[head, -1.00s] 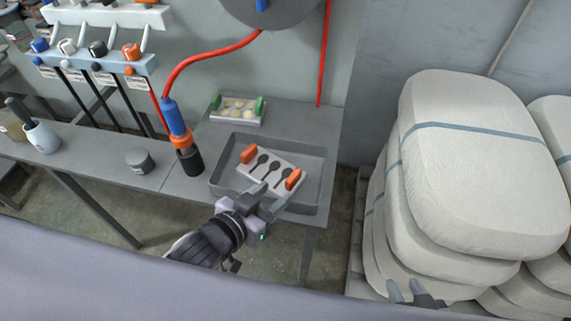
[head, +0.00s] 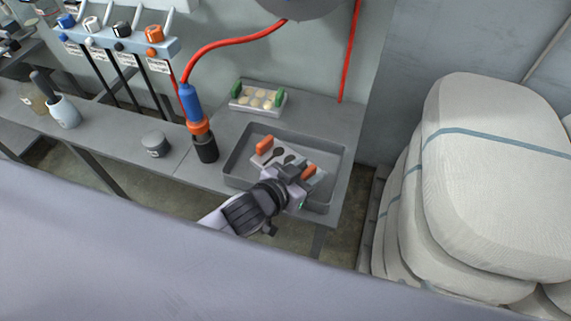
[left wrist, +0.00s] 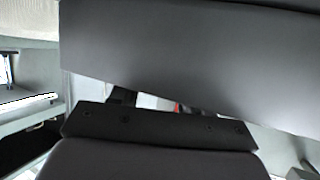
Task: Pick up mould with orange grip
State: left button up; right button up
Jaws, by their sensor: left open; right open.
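The mould (head: 262,160) is a pale slab with dark spoon-shaped hollows and an orange grip at each end. It lies in a grey tray (head: 236,157). The left orange grip (head: 264,146) is clear; the right orange grip (head: 309,171) is partly behind my left gripper. My left gripper (head: 296,172) is open, over the right part of the mould near that grip. I cannot tell whether it touches. In the left wrist view dark gripper parts fill most of the picture and hide the mould. My right gripper is out of view.
A second mould with green grips (head: 258,98) sits behind the tray. A blue and orange tool on a red hose (head: 197,123) stands left of the tray, with a grey tin (head: 155,144) further left. Stacked white sacks (head: 490,170) stand on the right.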

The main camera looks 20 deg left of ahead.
pick_arm(q)
jog(key=shift+w, duration=0.1)
grip_shut()
dwell(1.3)
jog(key=shift+r, duration=0.15)
